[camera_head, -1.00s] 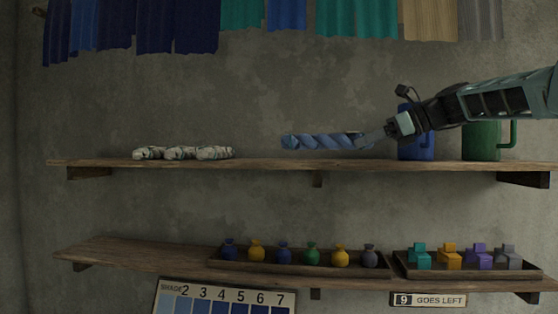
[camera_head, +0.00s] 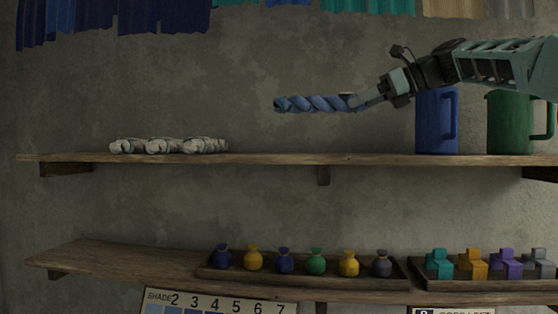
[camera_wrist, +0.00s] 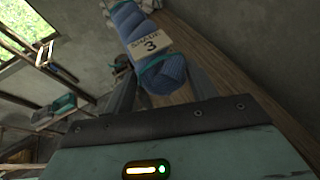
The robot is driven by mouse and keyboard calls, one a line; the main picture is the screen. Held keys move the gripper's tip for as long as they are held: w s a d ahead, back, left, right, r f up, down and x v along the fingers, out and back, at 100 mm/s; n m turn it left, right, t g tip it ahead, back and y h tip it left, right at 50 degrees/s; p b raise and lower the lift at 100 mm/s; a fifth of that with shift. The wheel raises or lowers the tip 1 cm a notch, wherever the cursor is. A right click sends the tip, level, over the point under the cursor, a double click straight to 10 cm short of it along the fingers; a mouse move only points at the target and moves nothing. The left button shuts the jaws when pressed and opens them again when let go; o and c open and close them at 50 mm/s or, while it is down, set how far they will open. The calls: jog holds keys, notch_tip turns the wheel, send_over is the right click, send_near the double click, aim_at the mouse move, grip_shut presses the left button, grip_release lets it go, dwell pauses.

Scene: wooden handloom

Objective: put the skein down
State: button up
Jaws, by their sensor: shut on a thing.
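A blue twisted skein (camera_head: 312,104) is held level in the air above the upper shelf (camera_head: 270,157) in the head view. My gripper (camera_head: 362,100) is shut on its right end, and the skein sticks out to the left. A clear gap shows between the skein and the shelf board. In the wrist view the skein (camera_wrist: 162,70) lies between the two fingers of my gripper (camera_wrist: 165,92). It carries a tag (camera_wrist: 150,45) reading "SHADE 3" and a teal tie near its end.
White skeins (camera_head: 168,145) lie on the upper shelf at left. A blue jug (camera_head: 432,125) and a green jug (camera_head: 508,122) stand at its right. The shelf middle is bare. Below, a tray (camera_head: 300,272) holds several small bags; coloured blocks (camera_head: 475,264) sit beside it.

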jog(key=shift+a+f, duration=0.3)
jog(key=shift+a, duration=0.1)
jog(key=shift+f+b, duration=1)
jog(key=shift+f, duration=3.7)
jog(key=o, duration=1.1)
jog(key=shift+f, duration=0.1)
jog(key=shift+o, duration=0.2)
jog(key=shift+r, duration=0.2)
jog(key=b+v, duration=0.2)
jog(key=v, duration=0.4)
jog(key=shift+d+f, duration=0.1)
jog(key=shift+s+d+r, duration=0.3)
jog(key=shift+s+d, duration=0.1)
jog(key=shift+d, duration=0.05)
